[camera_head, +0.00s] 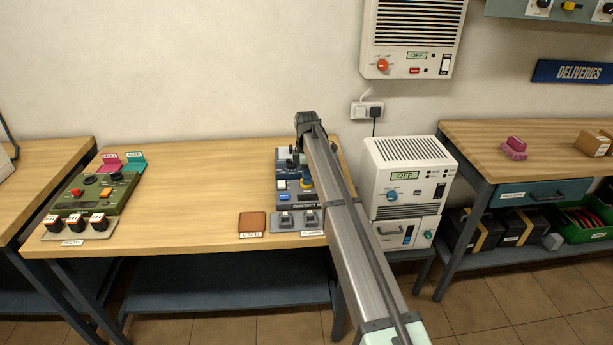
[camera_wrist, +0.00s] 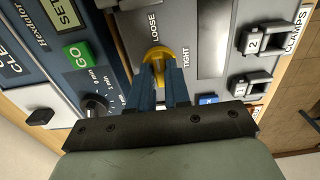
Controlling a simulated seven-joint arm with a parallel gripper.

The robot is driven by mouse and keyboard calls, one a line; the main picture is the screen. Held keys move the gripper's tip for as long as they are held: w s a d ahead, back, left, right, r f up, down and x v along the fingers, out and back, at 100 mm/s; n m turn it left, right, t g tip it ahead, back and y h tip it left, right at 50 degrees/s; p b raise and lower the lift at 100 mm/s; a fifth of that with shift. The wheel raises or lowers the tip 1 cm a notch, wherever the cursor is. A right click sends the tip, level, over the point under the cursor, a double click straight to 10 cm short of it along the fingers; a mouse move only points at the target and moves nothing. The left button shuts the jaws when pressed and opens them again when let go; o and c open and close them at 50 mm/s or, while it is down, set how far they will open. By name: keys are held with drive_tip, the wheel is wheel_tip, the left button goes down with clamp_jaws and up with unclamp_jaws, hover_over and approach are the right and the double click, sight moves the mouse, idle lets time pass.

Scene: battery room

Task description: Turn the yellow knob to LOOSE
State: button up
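The yellow knob (camera_wrist: 158,52) is on the grey-blue panel of the contact unit (camera_head: 293,196), between the printed words LOOSE and TIGHT in the wrist view. My gripper (camera_wrist: 160,70) has its two blue fingers on either side of the knob's grip, close against it with yellow showing between them. It appears shut on the knob. The knob's pointing direction is partly hidden by the fingers. In the head view, a yellow spot of the knob (camera_head: 306,184) shows beside my arm, which hides part of the unit.
On the panel, a green GO button (camera_wrist: 78,54) and a black dial (camera_wrist: 96,104) lie left of the knob. Clamps (camera_wrist: 252,84) lie to the right. A brown USED pad (camera_head: 252,223) and a green relay box (camera_head: 95,192) are on the wooden table.

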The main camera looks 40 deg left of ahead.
drive_tip(key=o, duration=0.4)
drive_tip(key=shift+r, duration=0.1)
wheel_tip(320, 180, up, 14)
drive_tip(key=shift+f, duration=0.15)
idle(0.4)
idle(0.4)
